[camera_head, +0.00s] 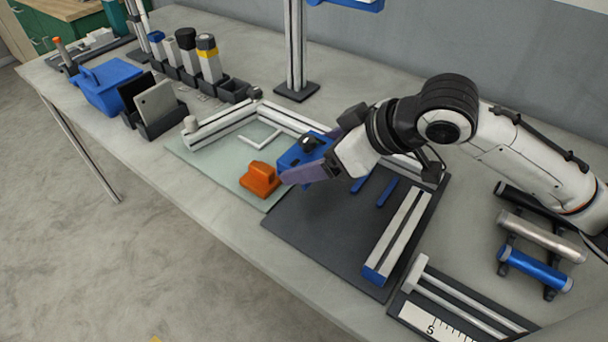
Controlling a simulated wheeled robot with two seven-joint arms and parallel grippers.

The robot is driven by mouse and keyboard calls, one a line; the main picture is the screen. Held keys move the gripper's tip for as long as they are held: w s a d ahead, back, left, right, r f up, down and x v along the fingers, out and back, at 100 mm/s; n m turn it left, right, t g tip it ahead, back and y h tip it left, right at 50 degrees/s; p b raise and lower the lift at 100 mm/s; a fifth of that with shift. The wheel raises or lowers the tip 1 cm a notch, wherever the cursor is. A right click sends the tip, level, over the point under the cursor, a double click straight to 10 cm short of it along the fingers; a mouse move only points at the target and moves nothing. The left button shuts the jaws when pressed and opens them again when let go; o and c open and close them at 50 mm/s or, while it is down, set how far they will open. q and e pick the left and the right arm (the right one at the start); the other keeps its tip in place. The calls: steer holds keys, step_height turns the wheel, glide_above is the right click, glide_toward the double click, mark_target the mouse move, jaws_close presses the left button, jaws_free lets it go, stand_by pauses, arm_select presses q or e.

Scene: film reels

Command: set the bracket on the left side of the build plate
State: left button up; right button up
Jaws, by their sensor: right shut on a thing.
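My right gripper (312,157) reaches in from the right, with its purple fingers shut on a blue part with a dark round piece on top (292,157), likely the bracket. It is over the right part of a pale green plate (205,160) that bears a white corner mark (256,143). An orange block (260,180) sits on this plate's near edge, close to the lower fingertip. A dark plate (315,235) lies to the right, under the gripper's near side. I cannot tell which plate is the build plate, or whether the blue part touches a surface. My left gripper is out of view.
Silver rails (255,113) border the pale plate's far side. A blue-ended rail (398,235) lies on the dark plate. A blue bin (108,86) and a tablet in a holder (156,104) stand left. Rollers (535,268) lie right. An upright post (296,45) stands behind.

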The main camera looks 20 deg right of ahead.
steer(key=f, duration=0.4)
steer(key=shift+s+f, duration=0.2)
steer(key=shift+s, duration=0.2)
steer(key=shift+w+f+b, duration=0.1)
steer(key=shift+f+b, duration=0.35)
steer(key=shift+f, duration=1.6)
steer(key=shift+f, duration=0.15)
steer(key=o, duration=1.3)
steer(key=shift+r, duration=0.2)
steer(key=v, duration=1.2)
steer(key=shift+f+p, duration=0.1)
steer(key=shift+p, duration=0.25)
